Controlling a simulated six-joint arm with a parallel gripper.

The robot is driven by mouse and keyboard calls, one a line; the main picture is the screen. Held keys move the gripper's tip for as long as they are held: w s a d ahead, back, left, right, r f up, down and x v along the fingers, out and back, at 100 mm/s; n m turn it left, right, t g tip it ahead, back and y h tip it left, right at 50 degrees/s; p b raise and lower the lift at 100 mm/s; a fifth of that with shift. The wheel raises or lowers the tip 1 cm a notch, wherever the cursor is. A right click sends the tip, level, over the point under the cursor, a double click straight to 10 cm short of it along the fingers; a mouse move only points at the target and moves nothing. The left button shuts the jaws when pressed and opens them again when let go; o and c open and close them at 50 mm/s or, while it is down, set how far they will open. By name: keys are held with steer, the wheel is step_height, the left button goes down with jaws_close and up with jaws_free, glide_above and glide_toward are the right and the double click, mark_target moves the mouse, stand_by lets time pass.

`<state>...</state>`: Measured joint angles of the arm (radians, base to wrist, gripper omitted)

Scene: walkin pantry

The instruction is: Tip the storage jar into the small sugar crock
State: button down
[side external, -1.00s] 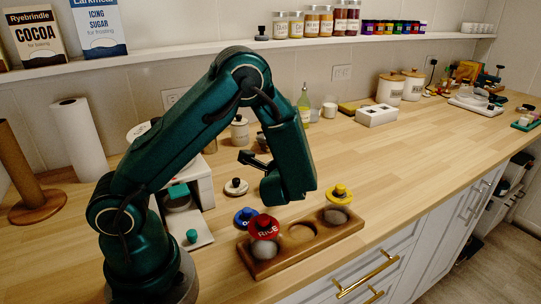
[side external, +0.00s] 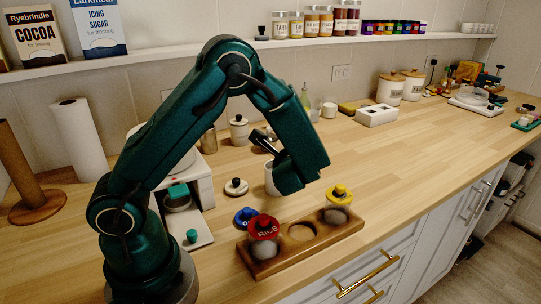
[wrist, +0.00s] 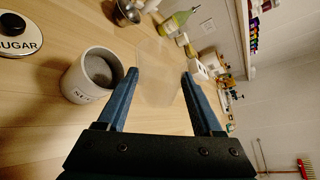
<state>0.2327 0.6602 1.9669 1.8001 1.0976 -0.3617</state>
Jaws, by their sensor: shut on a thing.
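My gripper (side external: 263,141) is raised above the counter, close to the small sugar crock (side external: 270,180), which is partly hidden behind my wrist. In the wrist view my fingers (wrist: 160,74) are shut on a faint, see-through storage jar (wrist: 158,72). Its tilt and contents are hard to make out. The white crock (wrist: 92,74) stands upright and open left of my fingers, with greyish matter inside. The round SUGAR lid (wrist: 20,38) lies on the counter; it also shows in the side view (side external: 236,187).
A wooden rack (side external: 284,262) holds a red-lidded RICE jar (side external: 264,238) and a yellow-lidded jar (side external: 338,205); its middle hollow is empty. A blue lid (side external: 246,216) lies behind it. A white canister (side external: 239,131) stands further back. The counter to the right is largely clear.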

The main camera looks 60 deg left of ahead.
steer(key=shift+f, duration=0.3)
steer(key=m+g, duration=0.1)
steer(key=m, duration=0.2)
steer(key=shift+s+a+g+y, duration=0.1)
steer(key=shift+s+g+y, duration=0.1)
steer(key=shift+g+y, duration=0.15)
steer(key=m, duration=0.1)
steer(key=m+g+y, duration=0.1)
steer(key=s+f+m+g, duration=0.1)
steer(key=m, duration=0.1)
steer(key=shift+a, duration=0.3)
